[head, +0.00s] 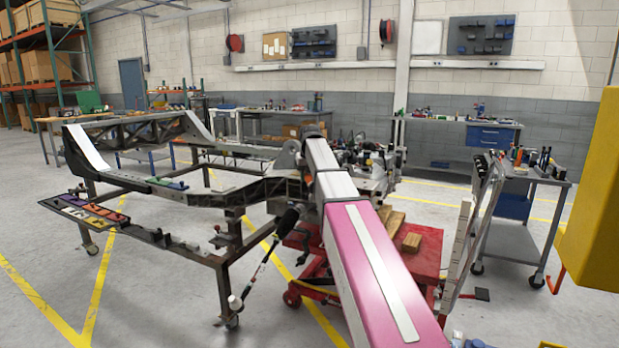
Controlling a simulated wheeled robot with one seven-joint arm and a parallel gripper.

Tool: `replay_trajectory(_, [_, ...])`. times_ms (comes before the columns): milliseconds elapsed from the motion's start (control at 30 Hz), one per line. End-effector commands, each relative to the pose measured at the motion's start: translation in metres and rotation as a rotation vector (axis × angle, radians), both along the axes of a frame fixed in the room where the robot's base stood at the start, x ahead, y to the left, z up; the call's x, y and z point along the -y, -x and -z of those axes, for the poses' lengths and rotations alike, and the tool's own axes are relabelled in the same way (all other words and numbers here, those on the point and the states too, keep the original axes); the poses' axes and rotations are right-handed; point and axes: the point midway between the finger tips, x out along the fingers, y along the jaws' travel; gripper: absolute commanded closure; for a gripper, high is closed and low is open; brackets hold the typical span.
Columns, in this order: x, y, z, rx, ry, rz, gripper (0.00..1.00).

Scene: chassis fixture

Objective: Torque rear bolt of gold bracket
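The chassis frame (240,188) stands on a dark metal stand with casters. A small greenish bracket-like part (167,183) sits on its near rail. I cannot make out a gold bracket or its rear bolt. My pink and white arm reaches from the lower right toward the chassis and covers part of it. My gripper is hidden behind the arm, so its fingers do not show. A long tool with a black grip (288,222) and a thin shaft slants down left of the arm to a white end; I cannot tell what holds it.
A tray (46,203) with coloured sections is at the stand's left. A red lift cart (428,250) with wooden blocks stands right of my arm. A grey cart (510,245) and a yellow structure (595,200) are further right. Floor is clear at front left.

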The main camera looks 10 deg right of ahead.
Motion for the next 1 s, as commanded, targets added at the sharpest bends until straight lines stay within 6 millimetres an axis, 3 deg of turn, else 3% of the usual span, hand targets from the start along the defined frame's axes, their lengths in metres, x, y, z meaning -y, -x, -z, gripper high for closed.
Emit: replay_trajectory(1000, [-0.006, -0.001, -0.010, 0.002, -0.001, 0.025, 1.00])
